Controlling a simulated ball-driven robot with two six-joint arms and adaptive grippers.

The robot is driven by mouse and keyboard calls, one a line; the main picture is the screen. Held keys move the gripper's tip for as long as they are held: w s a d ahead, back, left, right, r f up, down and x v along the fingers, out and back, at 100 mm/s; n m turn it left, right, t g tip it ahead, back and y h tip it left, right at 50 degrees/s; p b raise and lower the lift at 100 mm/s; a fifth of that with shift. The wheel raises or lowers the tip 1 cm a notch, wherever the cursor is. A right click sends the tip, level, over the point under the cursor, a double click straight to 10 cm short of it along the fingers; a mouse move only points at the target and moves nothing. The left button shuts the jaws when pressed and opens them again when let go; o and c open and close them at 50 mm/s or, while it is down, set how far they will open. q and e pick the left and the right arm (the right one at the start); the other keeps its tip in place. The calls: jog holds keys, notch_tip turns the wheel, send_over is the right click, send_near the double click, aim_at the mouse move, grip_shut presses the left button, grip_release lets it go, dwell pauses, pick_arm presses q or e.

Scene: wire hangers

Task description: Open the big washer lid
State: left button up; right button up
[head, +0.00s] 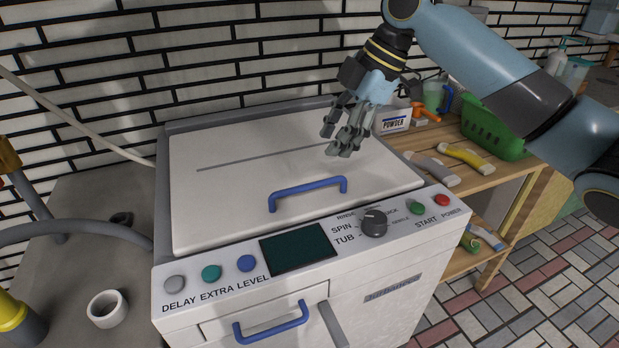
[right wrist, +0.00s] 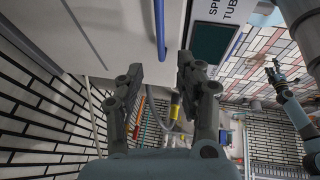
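The washer's big white lid (head: 235,205) lies shut and flat on top of the washer. Its blue handle (head: 308,188) stands near the front edge; in the right wrist view the handle (right wrist: 160,30) shows just ahead of my fingers. My right gripper (head: 342,137) hangs above the lid's right rear part, behind the handle, empty. In the right wrist view its fingers (right wrist: 160,70) are spread apart, not touching the handle. My left gripper (right wrist: 275,72) shows small at the right of the right wrist view, its finger opening unclear, and is outside the head view.
The control panel (head: 298,249), with buttons and a knob (head: 374,223), runs along the front. A lower blue handle (head: 271,322) is below it. A brick wall is behind.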

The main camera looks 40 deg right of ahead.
aim_at(306, 185)
jog(key=x, duration=1)
jog(key=shift+a+f, duration=0.2)
jog(key=shift+f, duration=0.05)
jog(key=shift+c, duration=0.2)
grip_shut()
